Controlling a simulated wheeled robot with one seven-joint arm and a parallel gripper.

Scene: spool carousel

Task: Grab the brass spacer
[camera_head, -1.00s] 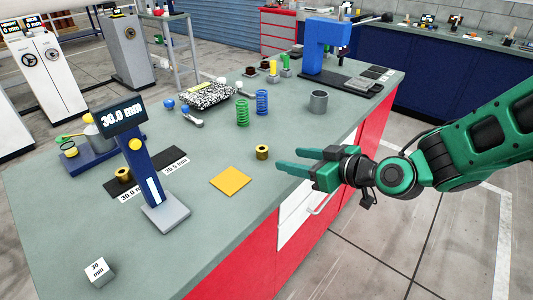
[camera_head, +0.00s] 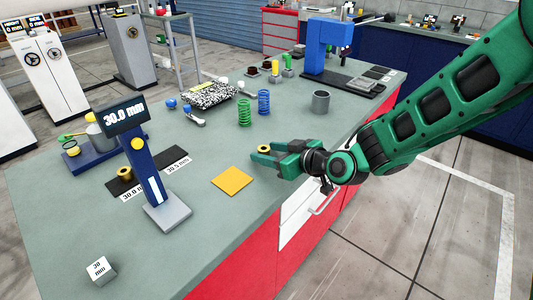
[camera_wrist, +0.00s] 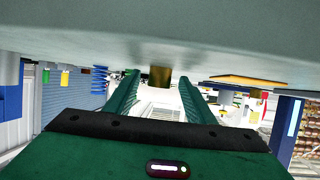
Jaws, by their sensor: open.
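A small brass spacer (camera_head: 264,149), a short ring with a dark hole, stands upright on the grey-green bench near its right edge. My gripper (camera_head: 268,151) reaches in low from the right, its green fingers open on either side of the spacer, near the tips. In the wrist view, which is upside down, the brass spacer (camera_wrist: 160,76) shows in the gap between the two fingers, with space on both sides. Its lower part is partly hidden in the head view. A second brass ring (camera_head: 125,173) stands on a dark mat by the blue gauge.
A yellow square (camera_head: 232,180) lies just left of my gripper. The blue gauge (camera_head: 150,165) reading 30.0 mm stands farther left. A green spring (camera_head: 244,113), a blue spring (camera_head: 264,102) and a grey cup (camera_head: 320,101) stand behind. The front bench is mostly clear.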

